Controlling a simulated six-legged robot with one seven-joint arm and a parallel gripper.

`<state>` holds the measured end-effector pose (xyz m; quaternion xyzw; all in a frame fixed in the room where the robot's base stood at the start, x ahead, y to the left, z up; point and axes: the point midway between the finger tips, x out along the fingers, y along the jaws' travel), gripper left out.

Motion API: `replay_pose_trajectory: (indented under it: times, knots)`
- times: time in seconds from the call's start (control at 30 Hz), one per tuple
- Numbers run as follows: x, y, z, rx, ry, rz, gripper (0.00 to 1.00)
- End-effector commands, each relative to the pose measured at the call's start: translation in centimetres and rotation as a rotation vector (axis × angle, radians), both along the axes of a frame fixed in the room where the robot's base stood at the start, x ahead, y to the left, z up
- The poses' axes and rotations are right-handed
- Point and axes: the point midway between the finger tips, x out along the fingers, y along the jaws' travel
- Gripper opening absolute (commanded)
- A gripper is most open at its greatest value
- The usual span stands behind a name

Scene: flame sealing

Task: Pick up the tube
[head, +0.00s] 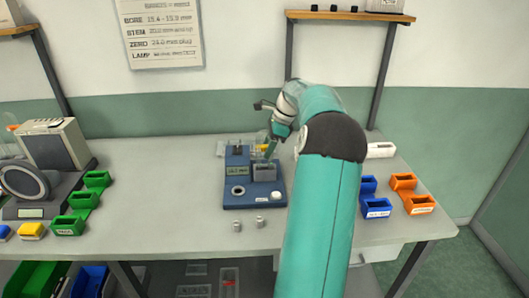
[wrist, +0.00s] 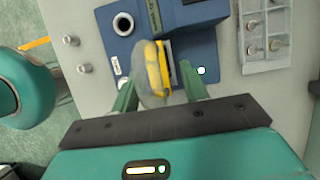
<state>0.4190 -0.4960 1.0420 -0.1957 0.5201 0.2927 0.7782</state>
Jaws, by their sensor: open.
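A rounded, pale grey thing with a yellow strip along it, possibly the tube (wrist: 152,76), shows between my fingers in the wrist view. Its exact shape is hard to tell. My gripper (wrist: 158,88) is open, with one green finger on each side of this thing; whether either finger touches it is unclear. The blue device (wrist: 121,57) with a round socket and a small display lies below it. In the head view my gripper (head: 270,148) is over the back right of the blue device (head: 240,197), and my arm hides part of that area.
Two small metal cylinders (head: 248,223) stand in front of the device on the grey table (head: 160,240). A clear rack (wrist: 264,35) with metal pieces lies beside the device. Green bins (head: 83,200) stand left, blue and orange bins (head: 419,204) right.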

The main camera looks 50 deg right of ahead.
Motion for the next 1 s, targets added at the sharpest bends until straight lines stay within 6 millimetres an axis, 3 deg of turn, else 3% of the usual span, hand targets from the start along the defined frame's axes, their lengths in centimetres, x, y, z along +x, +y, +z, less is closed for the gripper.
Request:
replay_pose_trajectory:
  times: [0.07, 0.3, 0.67, 1.0]
  knots:
    - [0.0, 0.0, 0.0, 0.000, 0.000, 0.000, 0.45]
    - [0.0, 0.0, 0.0, 0.000, 0.000, 0.000, 0.00]
    - [0.0, -0.1, 0.7, -0.002, -0.002, 0.000, 0.00]
    - [0.1, -0.1, 6.9, -0.004, -0.002, 0.001, 0.00]
